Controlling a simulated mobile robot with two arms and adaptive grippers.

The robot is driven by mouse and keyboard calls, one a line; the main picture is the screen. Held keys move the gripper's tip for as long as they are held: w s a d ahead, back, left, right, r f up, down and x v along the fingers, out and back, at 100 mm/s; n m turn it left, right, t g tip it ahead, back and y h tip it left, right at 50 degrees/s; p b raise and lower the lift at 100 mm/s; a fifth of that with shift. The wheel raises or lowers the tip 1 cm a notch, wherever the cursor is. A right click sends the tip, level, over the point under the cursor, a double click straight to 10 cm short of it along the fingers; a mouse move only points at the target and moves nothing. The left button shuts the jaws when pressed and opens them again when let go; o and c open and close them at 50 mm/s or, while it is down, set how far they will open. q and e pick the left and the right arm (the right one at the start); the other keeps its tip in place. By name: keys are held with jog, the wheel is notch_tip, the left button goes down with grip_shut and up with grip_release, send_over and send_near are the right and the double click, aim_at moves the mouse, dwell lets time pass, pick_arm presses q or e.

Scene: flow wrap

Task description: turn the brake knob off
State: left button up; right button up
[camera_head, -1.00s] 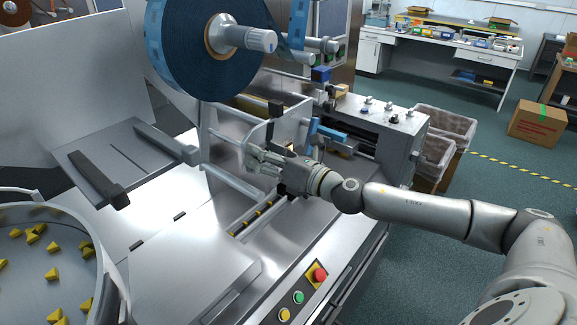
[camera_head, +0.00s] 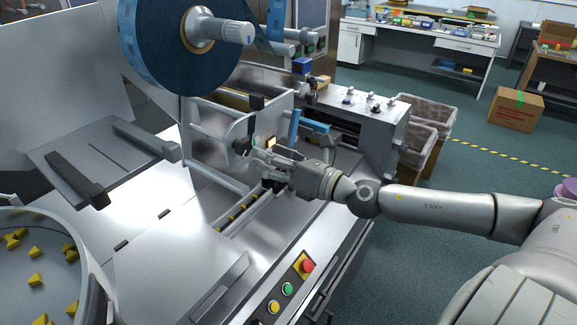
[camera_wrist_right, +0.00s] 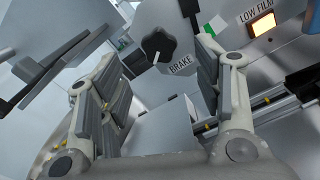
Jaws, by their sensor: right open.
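The brake knob (camera_wrist_right: 159,45) is a black lobed knob on a grey panel, with the label BRAKE (camera_wrist_right: 181,66) beside it in the right wrist view. A white mark shows on the knob near its lower edge. My right gripper (camera_head: 258,158) is open in front of the panel. In the right wrist view its two fingers stand wide apart, and the knob shows between and beyond the fingertips, apart from them. In the head view the knob (camera_head: 243,146) is small and partly hidden by the fingers. My left gripper is not in view.
A lit LOW FILM lamp (camera_wrist_right: 263,24) and a green-and-white mark (camera_wrist_right: 213,27) sit right of the knob. A blue lever (camera_head: 294,126) stands close to my gripper. The large blue film roll (camera_head: 160,45) hangs above. Push buttons (camera_head: 288,289) are at the machine's front edge.

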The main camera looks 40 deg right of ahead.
jog(key=shift+v, duration=2.35)
